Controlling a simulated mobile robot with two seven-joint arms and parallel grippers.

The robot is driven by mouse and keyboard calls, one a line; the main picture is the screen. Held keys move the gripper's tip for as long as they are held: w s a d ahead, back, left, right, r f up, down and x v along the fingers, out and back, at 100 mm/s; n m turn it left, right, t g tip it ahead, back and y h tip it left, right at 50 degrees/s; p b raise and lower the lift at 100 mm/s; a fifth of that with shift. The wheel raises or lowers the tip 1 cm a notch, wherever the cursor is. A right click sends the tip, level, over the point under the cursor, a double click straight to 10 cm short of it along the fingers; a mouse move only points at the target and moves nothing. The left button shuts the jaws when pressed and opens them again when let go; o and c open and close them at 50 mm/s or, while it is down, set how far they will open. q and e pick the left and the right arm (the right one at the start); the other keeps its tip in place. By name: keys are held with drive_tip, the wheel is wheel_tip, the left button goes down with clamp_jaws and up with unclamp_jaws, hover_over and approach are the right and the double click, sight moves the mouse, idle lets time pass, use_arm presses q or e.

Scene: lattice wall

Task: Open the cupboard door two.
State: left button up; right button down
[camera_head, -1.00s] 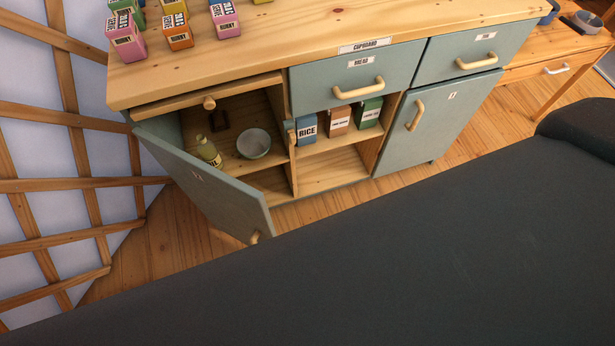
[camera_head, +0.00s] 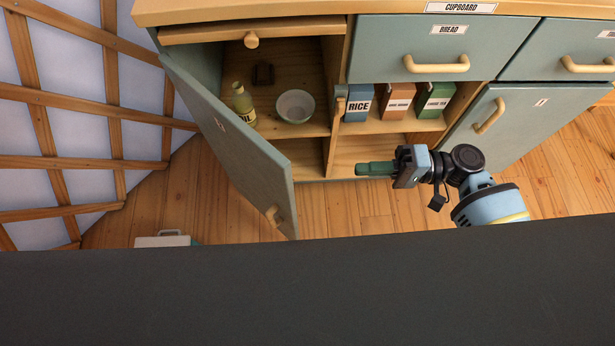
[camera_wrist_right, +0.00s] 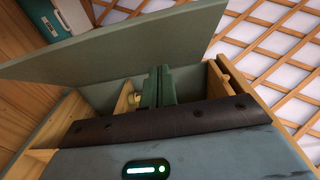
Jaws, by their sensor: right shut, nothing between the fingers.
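The cupboard's left door (camera_head: 225,130) stands open, swung out toward me, with its wooden handle (camera_head: 273,215) near the free edge. Its small label is too slanted to read. My right gripper (camera_head: 375,169) is shut and empty, its green fingers pointing left in front of the lower middle shelf, apart from the door in the head view. In the right wrist view the shut fingers (camera_wrist_right: 160,88) point toward the inner face of the open door (camera_wrist_right: 130,48). The right door (camera_head: 505,120) is closed, with a vertical handle (camera_head: 490,116). My left gripper is not in view.
Inside the left compartment are a bottle (camera_head: 243,105) and a bowl (camera_head: 295,106). Rice (camera_head: 357,103) and other boxes stand on the middle shelf. A closed bread drawer (camera_head: 435,66) is above. A lattice wall (camera_head: 80,120) stands left. A pale case (camera_head: 163,240) lies on the floor.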

use_arm(q)
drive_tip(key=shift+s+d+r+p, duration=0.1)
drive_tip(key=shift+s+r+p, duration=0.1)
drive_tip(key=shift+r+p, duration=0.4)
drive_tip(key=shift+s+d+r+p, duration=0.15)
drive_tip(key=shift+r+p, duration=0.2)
drive_tip(key=shift+p, duration=0.3)
use_arm(e)
drive_tip(key=s+a, duration=0.1)
drive_tip(key=a, duration=1.1)
drive_tip(key=shift+s+a+r, duration=0.35)
drive_tip(key=shift+s+r, duration=0.05)
drive_tip(key=shift+r, duration=0.05)
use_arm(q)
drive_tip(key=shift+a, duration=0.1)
